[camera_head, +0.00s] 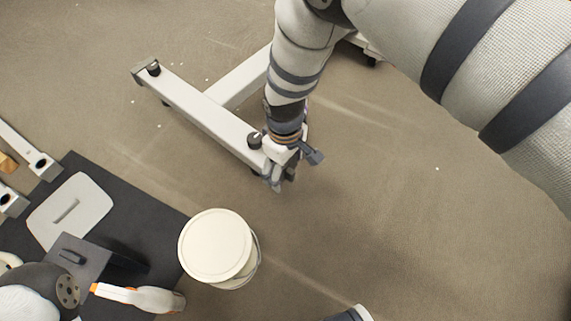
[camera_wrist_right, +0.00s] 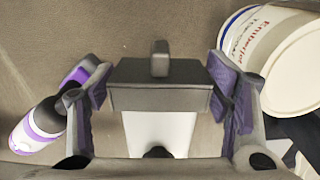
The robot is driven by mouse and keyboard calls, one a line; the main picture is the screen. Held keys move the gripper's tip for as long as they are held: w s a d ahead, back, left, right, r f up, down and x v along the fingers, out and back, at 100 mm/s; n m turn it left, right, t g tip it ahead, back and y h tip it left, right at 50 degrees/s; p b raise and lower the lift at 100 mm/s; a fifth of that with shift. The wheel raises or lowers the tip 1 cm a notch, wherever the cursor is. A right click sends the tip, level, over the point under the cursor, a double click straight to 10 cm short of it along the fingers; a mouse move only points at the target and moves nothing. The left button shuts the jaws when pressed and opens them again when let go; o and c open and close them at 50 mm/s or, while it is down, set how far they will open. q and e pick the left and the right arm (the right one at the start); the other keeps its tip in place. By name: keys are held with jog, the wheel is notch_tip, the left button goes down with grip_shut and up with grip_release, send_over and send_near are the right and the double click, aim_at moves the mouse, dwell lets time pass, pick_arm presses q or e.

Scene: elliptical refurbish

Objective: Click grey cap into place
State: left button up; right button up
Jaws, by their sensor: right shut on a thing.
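In the head view my right gripper (camera_head: 280,180) is low over the floor, at the near end of the white beam (camera_head: 205,118) of a footed frame. In the right wrist view the gripper (camera_wrist_right: 158,92) is shut on the grey cap (camera_wrist_right: 160,98), a dark grey block with a small upright tab, held between purple-padded fingers. The white beam (camera_wrist_right: 180,132) shows directly behind the cap, in line with it. Whether the cap is touching or seated in the beam end cannot be told.
A white lidded bucket (camera_head: 215,246) stands near the gripper. A dark mat (camera_head: 160,215) at the lower left holds a light slotted plate (camera_head: 72,210) and a white-and-orange tool (camera_head: 140,297). A purple-and-white bottle (camera_wrist_right: 38,130) lies in the wrist view. Floor right of the gripper is clear.

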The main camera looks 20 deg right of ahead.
jog(key=shift+w+a+b, duration=0.3)
jog(key=shift+w+b, duration=0.1)
jog(key=shift+w, duration=0.2)
dwell(1.1)
jog(key=o, duration=1.2)
notch_tip(320, 180, up, 12)
